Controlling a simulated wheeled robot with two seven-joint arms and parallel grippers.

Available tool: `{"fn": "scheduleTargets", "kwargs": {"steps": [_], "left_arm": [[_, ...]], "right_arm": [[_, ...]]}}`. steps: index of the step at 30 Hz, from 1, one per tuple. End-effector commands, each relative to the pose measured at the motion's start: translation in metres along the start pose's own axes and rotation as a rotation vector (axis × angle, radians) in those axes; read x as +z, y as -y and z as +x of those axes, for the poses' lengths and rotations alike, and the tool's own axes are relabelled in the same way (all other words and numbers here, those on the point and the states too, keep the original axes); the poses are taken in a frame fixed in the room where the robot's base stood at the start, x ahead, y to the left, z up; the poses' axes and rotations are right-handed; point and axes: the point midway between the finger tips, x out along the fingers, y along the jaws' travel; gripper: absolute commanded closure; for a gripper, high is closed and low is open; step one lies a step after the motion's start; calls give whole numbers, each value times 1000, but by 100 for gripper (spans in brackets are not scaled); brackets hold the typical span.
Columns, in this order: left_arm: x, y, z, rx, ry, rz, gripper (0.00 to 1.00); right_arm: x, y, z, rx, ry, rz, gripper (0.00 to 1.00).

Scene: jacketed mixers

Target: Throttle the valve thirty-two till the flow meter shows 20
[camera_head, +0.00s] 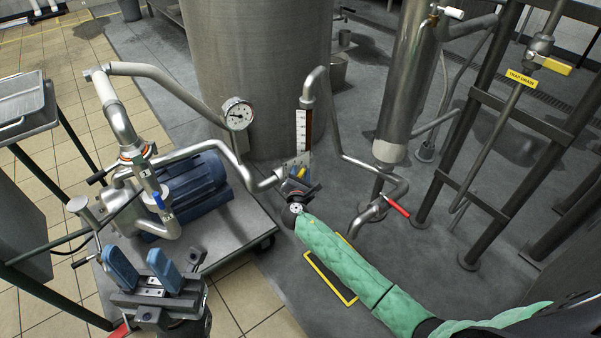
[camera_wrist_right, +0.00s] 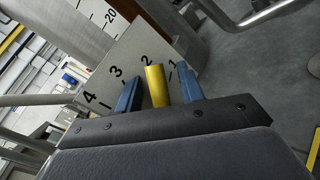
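The flow meter (camera_head: 301,130) is an upright white scale beside a brown-red column, right of the big tank. Its 20 mark (camera_wrist_right: 110,16) shows in the wrist view, but I cannot read the level. Below it a pale plate (camera_wrist_right: 120,60) carries numbers 1 to 4. A yellow handle (camera_wrist_right: 155,86) stands before this plate, near the 2; its valve tag is not readable. My right gripper (camera_head: 298,183) is at this handle. Its blue fingers (camera_wrist_right: 158,92) stand on either side of the handle with visible gaps. My left gripper (camera_head: 144,268) is open and empty at lower left.
A round gauge (camera_head: 237,114) sits left of the meter. A blue motor (camera_head: 195,187) stands on a cart (camera_head: 225,232). A red lever (camera_head: 396,206) is on the pipe to the right. A yellow TRAP DRAIN valve (camera_head: 548,64) is at upper right. Steel pipes surround my right gripper.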

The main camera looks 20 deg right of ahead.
Motion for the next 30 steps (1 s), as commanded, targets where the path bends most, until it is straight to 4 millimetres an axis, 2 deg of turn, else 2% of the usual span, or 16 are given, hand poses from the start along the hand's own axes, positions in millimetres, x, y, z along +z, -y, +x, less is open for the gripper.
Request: {"fn": "scheduleTargets", "kwargs": {"steps": [9, 11, 15, 23, 25, 30], "left_arm": [[-2, 0, 2, 1, -10, 0, 62], [-2, 0, 2, 1, -10, 0, 62], [-2, 0, 2, 2, -10, -1, 62], [-2, 0, 3, 1, -6, -2, 62], [9, 1, -2, -4, 41, -2, 62], [53, 1, -34, -19, 241, -11, 62]], "right_arm": [[0, 0, 3, 0, -1, 0, 62], [0, 0, 3, 0, -1, 0, 72], [0, 0, 2, 0, -1, 0, 99], [0, 0, 2, -1, -3, 3, 100], [0, 0, 3, -3, -7, 7, 100], [0, 1, 4, -13, -22, 28, 100]]}}
